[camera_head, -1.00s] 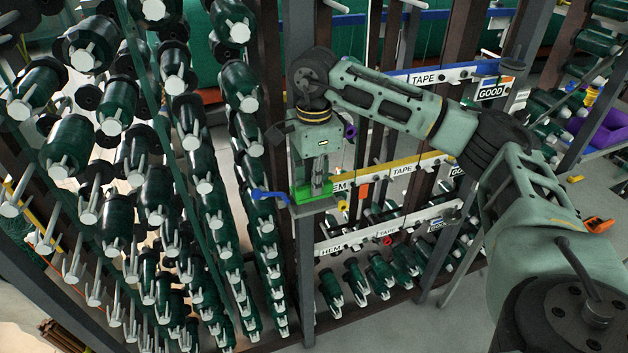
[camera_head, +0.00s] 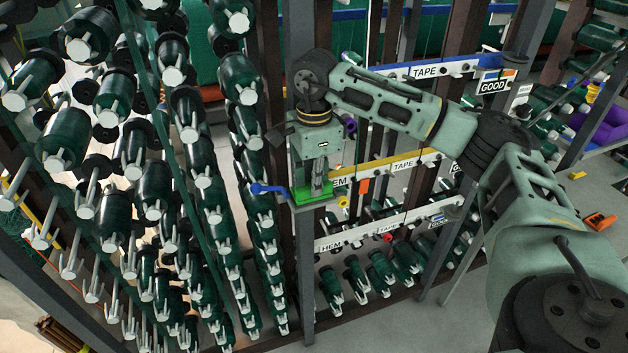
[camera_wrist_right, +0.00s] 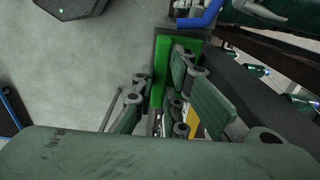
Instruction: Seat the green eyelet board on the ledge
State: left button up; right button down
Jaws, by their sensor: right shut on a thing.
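The green eyelet board (camera_head: 308,194) is a small bright green piece at the post in the middle of the head view. My right gripper (camera_head: 319,187) points down and is shut on it. In the right wrist view the board (camera_wrist_right: 161,62) shows as a bright green strip between the fingers (camera_wrist_right: 160,88). The small grey ledge (camera_head: 318,205) shows just under the board in the head view. Whether the board touches it cannot be told. The fingers hide part of the board. My left gripper is not in view.
A blue lever (camera_head: 266,188) sticks out just left of the board. Racks of dark green rolls (camera_head: 72,135) fill the left side. Labelled rails (camera_head: 400,165) stand behind on the right. Open grey floor (camera_head: 390,325) lies at the lower right.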

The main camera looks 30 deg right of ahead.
jog(key=shift+f, duration=0.15)
jog(key=c, duration=1.7)
grip_release()
notch_tip(320, 180, up, 12)
jog(key=shift+r, duration=0.1)
